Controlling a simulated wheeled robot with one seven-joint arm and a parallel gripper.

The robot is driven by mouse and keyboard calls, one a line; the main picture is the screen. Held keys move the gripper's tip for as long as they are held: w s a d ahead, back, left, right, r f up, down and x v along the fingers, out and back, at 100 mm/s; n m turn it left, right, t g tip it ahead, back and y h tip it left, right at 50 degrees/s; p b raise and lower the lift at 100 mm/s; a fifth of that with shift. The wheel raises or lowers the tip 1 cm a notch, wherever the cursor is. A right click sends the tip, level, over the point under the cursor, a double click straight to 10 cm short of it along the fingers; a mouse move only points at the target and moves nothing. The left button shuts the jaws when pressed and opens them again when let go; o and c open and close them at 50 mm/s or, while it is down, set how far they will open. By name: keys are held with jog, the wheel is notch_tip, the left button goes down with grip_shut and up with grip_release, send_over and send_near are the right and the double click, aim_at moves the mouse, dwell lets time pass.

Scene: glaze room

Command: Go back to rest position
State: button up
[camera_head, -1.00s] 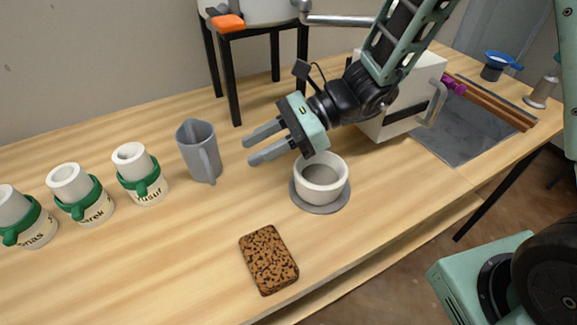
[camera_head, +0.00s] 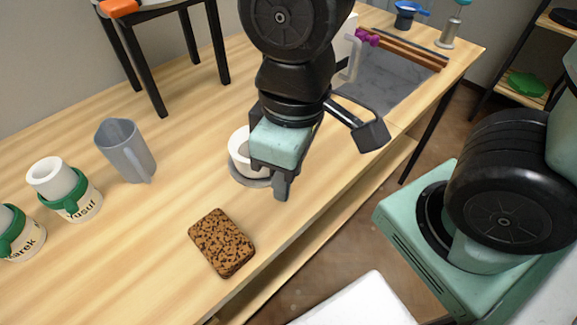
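My gripper (camera_head: 280,190) hangs pointing down at the front of the wooden table, in front of the white bowl. The white bowl (camera_head: 238,148) stands on a grey round base (camera_head: 240,178), partly hidden by my gripper. I see nothing held in my gripper.
A grey pitcher (camera_head: 126,150) and white cups with green bands (camera_head: 70,190) stand on the left of the table (camera_head: 110,270). A speckled brown block (camera_head: 221,242) lies near the front edge. A black-legged stand (camera_head: 150,70) rises behind. A grey slab (camera_head: 385,80) lies at the right.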

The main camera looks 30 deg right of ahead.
notch_tip(320, 180, up, 10)
jog(key=p, duration=1)
jog(key=shift+r, duration=0.25)
